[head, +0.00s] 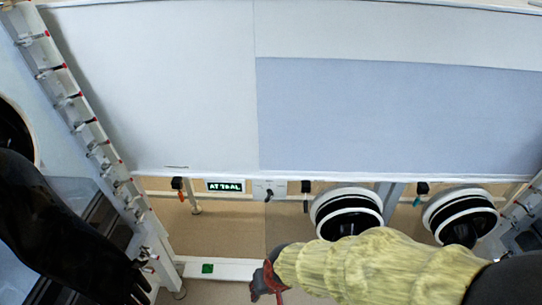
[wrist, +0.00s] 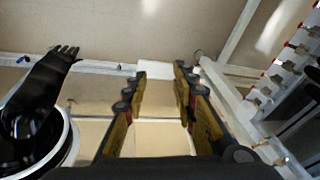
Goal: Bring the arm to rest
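My gripper (head: 266,284) is at the bottom middle of the head view, at the end of my arm in its pale yellow sleeve. In the wrist view my gripper (wrist: 160,92) shows two yellow-and-black fingers standing apart with nothing between them. The floor and a pale panel show through the gap. My gripper is below the white glovebox front and left of the round glove ports, and no contact with anything is visible.
Two round glove ports (head: 347,212) (head: 461,216) sit right of my gripper. A black glove (head: 62,232) hangs at the left; another black glove (wrist: 45,82) sticks out of a port in the wrist view. A white frame with valves (head: 82,108) stands left. A small display (head: 225,186) is above.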

